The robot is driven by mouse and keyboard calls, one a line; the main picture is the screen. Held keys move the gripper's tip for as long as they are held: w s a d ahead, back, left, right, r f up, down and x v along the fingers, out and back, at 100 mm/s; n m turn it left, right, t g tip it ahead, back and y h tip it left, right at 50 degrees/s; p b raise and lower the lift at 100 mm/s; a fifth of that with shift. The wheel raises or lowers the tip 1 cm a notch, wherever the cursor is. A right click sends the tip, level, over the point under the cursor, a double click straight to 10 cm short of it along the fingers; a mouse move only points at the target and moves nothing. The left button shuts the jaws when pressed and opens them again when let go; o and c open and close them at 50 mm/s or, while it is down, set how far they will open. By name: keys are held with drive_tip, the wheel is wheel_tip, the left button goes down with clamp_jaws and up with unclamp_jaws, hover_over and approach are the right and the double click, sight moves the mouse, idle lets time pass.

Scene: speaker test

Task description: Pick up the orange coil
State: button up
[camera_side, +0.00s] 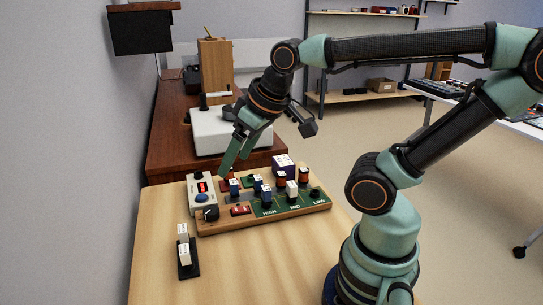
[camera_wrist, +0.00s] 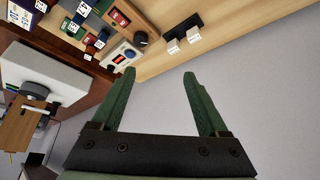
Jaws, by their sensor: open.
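My gripper (camera_side: 226,168) is above the board's left end, left of both coils, fingers pointing down. In the wrist view my gripper (camera_wrist: 159,75) has its green fingers spread with nothing between them.
A black holder with white blocks (camera_side: 186,262) lies in front. The table's front is bare.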

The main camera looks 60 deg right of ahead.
drive_tip(key=shift+c, duration=0.3)
drive_tip(key=m+g, duration=0.6)
drive_tip(key=m, duration=1)
hover_over(282, 173)
wheel_tip(282, 173, down, 10)
drive_tip(key=f, duration=1.2)
drive_tip(key=shift+a, duration=0.2)
drive_tip(key=shift+r, duration=0.1)
clamp_jaws()
